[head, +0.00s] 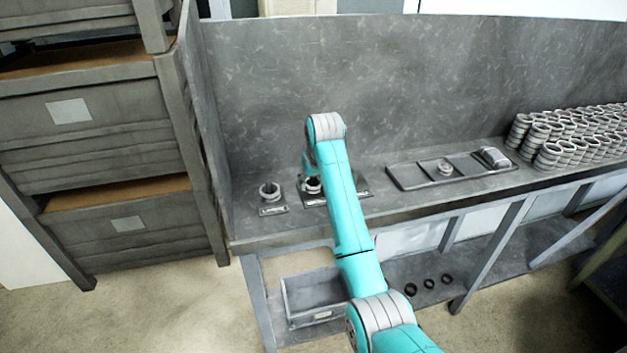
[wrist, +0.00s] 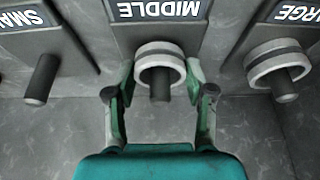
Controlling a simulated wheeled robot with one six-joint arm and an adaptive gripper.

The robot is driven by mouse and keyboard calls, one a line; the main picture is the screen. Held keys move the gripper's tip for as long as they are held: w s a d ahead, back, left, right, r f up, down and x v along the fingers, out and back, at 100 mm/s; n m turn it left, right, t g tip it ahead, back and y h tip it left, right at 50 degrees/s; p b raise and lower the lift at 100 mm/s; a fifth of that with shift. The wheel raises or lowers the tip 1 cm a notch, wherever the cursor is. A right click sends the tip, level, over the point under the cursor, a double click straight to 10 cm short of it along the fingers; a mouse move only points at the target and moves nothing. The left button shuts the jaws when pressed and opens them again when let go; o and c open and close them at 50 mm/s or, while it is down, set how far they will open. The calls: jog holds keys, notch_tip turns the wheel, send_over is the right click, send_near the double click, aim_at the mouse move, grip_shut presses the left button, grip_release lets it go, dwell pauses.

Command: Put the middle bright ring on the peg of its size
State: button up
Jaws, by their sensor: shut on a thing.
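In the wrist view, a bright ring (wrist: 160,55) is around the peg (wrist: 160,85) of the plate marked MIDDLE (wrist: 160,10). My gripper (wrist: 160,82) has one finger on each side of this ring and is shut on it. The peg's dark end sticks out through the ring. The peg at SMALL (wrist: 42,78) is bare. The peg at LARGE (wrist: 287,88) carries another bright ring (wrist: 275,62). In the head view, my arm partly hides the middle ring (head: 312,185) and the plate beside it; the large ring (head: 270,190) stands at the left.
A dark tray (head: 408,184) with compartments lies to the right on the bench, holding a round piece (head: 445,168) and a bright piece (head: 493,157). Several ring stacks (head: 570,140) stand at the far right. A tall back panel (head: 400,80) and a drawer cabinet (head: 100,120) bound the bench.

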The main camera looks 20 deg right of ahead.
jog(key=shift+f, duration=0.25)
jog(key=o, duration=0.9)
jog(key=shift+o, duration=0.2)
jog(key=shift+r, duration=0.1)
jog(key=v, duration=1)
jog(key=shift+r, duration=0.4)
jog(key=shift+s, duration=0.15)
